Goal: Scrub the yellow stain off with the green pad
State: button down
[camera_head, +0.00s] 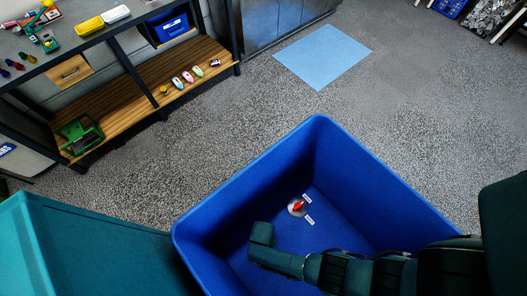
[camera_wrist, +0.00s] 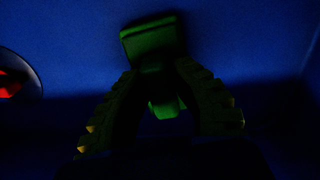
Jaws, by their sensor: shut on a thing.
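In the wrist view my gripper (camera_wrist: 160,72) is shut on a green pad (camera_wrist: 152,38), a block with a narrower part between the fingers. The picture is very dark. The pad is close to a blue surface; I cannot tell whether it touches. In the head view my arm reaches from the right into a big blue bin (camera_head: 400,178), and its dark end (camera_head: 262,234) is low inside the bin. No yellow stain can be made out in either view.
A round piece with a red part (camera_head: 298,206) lies on the bin floor beside white labels (camera_head: 308,198). A teal bin (camera_head: 85,245) stands at the left. Behind are a shelf (camera_head: 150,88) with small items and a light-blue floor mat (camera_head: 323,56).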

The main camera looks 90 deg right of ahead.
jog(key=shift+w+d, duration=0.1)
jog(key=shift+w, duration=0.15)
notch_tip(320, 180, up, 6)
jog(key=p, duration=0.6)
jog(key=shift+d, duration=0.1)
notch_tip(320, 180, up, 16)
jog(key=p, duration=1.5)
jog(key=shift+p, duration=0.4)
